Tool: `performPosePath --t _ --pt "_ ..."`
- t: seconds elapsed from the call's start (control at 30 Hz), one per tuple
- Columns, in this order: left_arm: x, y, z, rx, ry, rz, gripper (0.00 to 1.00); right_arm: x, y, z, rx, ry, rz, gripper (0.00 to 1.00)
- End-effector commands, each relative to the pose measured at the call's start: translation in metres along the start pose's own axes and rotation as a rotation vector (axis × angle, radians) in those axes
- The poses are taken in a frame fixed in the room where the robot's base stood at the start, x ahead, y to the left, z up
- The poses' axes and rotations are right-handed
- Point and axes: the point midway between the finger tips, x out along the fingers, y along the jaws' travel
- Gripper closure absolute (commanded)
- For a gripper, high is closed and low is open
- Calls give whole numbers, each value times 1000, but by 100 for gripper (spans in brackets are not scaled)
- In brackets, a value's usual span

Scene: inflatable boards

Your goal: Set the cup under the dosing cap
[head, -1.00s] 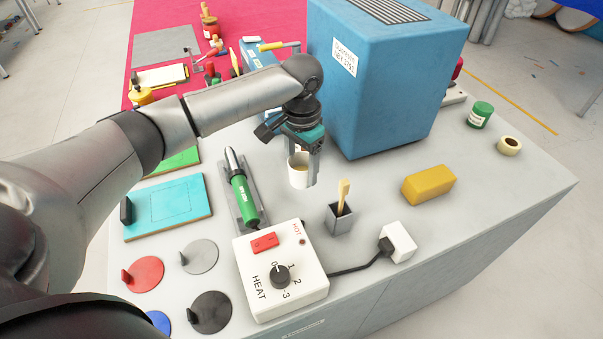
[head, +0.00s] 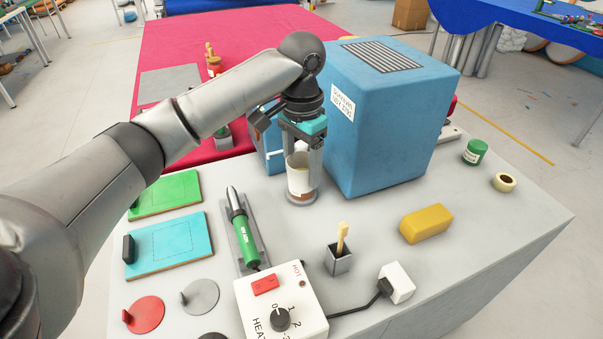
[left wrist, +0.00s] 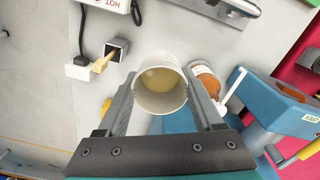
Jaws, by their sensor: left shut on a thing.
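My left gripper (head: 303,182) points down in front of the big blue box, its fingers shut on a white cup (head: 298,160). In the left wrist view the cup (left wrist: 160,85) sits between the fingertips, its mouth facing the camera and a yellowish tone inside. A brown bottle with a white label (left wrist: 204,80) is close beside the cup and the right-hand finger there. In the head view brown and a round grey foot show just below the cup, partly covered by the gripper. My right gripper is not in view.
The blue box (head: 395,120) stands right behind the gripper. A green-handled tool (head: 243,235) in its holder, a heat control box (head: 282,305), a brush pot (head: 338,260) and a yellow block (head: 426,223) are nearer. Bare grey tabletop lies right of the cup.

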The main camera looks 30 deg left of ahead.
Motion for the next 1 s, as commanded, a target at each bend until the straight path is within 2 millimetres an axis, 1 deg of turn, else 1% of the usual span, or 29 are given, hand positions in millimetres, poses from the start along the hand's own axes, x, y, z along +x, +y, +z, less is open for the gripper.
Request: performPosePath --t 0.2,0.37,0.47,0.57,0.67,0.8,1.0 --pt "-10 0 0 1 1 0 87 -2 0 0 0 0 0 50" --pt "-13 1 0 -1 1 -1 87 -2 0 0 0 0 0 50" --pt "-14 5 2 -15 5 -2 87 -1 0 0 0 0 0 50" --pt "-15 16 8 -44 12 -3 87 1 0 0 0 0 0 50" --pt "-14 31 17 -91 17 -3 87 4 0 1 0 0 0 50" --pt "-12 54 36 -166 21 -3 87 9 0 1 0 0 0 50" --pt "-9 82 65 -260 14 0 87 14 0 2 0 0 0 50"
